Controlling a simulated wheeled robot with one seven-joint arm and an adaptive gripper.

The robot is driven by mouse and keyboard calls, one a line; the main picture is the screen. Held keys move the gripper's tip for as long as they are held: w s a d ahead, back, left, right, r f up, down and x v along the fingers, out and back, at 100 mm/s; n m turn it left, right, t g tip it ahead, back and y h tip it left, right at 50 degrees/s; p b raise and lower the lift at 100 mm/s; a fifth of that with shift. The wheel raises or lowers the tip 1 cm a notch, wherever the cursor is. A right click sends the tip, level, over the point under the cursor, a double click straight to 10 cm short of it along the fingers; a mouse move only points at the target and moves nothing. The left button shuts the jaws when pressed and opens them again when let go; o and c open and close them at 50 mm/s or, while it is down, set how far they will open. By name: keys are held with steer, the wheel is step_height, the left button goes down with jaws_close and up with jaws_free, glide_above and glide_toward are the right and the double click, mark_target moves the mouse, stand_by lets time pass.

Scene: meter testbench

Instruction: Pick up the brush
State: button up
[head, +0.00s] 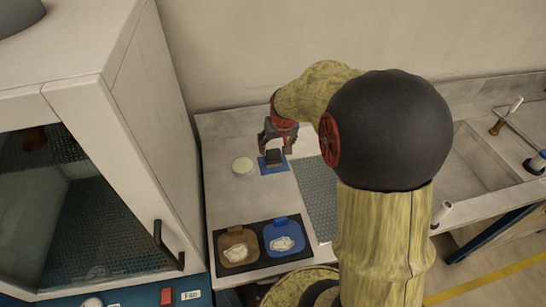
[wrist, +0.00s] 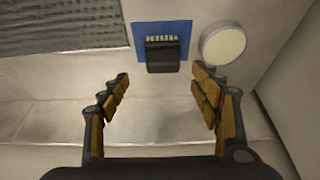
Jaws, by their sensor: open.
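A small dark block with a row of pale tufts along one edge, which looks like the brush (wrist: 163,54), lies on a blue mat (wrist: 141,33). In the head view the brush (head: 273,157) shows dark on the blue mat (head: 266,171), under my gripper (head: 276,148). In the wrist view my gripper (wrist: 161,80) is open and empty, with its two fingers spread wider than the brush. The brush is ahead of the fingertips in that view, roughly centred between them and not held. The exact height of the fingertips above it is hard to tell.
A round pale disc (wrist: 223,45) lies close right of the mat in the wrist view. A grey perforated mat (head: 318,196) lies to the mat's right in the head view. A black tray (head: 253,246) holds brown and blue containers. A large cabinet (head: 147,100) stands left.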

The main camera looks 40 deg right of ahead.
mark_target(273, 151)
steer(key=b+x, duration=0.1)
steer(key=x, duration=0.2)
steer(key=b+x, duration=0.1)
steer(key=x, duration=0.3)
steer(key=shift+w+a, duration=0.1)
steer(key=shift+a, duration=0.15)
steer(key=shift+r, duration=0.1)
steer(key=shift+c, duration=0.6)
steer(key=c, duration=1.1)
steer(key=shift+c, duration=0.3)
